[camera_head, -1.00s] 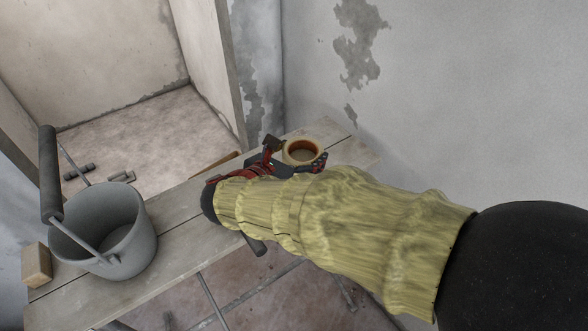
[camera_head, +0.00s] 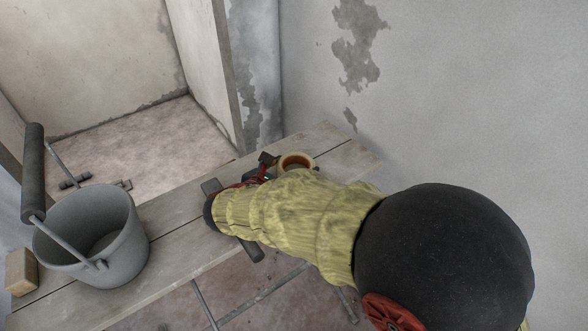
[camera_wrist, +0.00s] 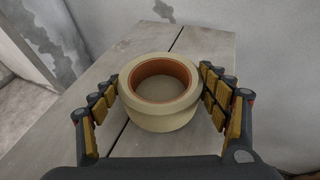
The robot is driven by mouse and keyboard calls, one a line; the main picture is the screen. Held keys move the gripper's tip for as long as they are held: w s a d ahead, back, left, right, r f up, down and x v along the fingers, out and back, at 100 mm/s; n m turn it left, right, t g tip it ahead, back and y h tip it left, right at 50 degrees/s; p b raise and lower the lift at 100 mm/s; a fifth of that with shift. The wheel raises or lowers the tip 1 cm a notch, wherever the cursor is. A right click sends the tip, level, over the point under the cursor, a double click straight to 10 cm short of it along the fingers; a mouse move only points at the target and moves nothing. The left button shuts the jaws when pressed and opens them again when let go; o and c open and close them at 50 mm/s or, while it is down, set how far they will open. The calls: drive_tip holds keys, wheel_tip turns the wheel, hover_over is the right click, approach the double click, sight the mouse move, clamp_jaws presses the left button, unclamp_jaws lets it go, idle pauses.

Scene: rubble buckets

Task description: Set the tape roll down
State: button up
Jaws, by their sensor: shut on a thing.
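The tape roll (camera_wrist: 160,118) is cream with a brown core and lies flat between the two fingers of my gripper (camera_wrist: 160,95) in the wrist view. The gripper is shut on it, with padded fingers at its left and right sides. In the head view the tape roll (camera_head: 297,161) shows just past my sleeved arm, over the right part of the plank bench (camera_head: 180,219). My gripper (camera_head: 280,165) is mostly hidden there by the sleeve. I cannot tell whether the roll touches the planks.
A grey bucket (camera_head: 130,240) with a raised dark handle grip stands at the bench's left end. A wooden block (camera_head: 21,272) is beside it. The right end of the bench near the wall (camera_head: 450,100) is clear. A dark tool (camera_head: 75,181) lies on the floor behind.

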drive_tip(key=shift+f, duration=0.1)
drive_tip(key=o, duration=1.1)
drive_tip(key=shift+o, duration=0.5)
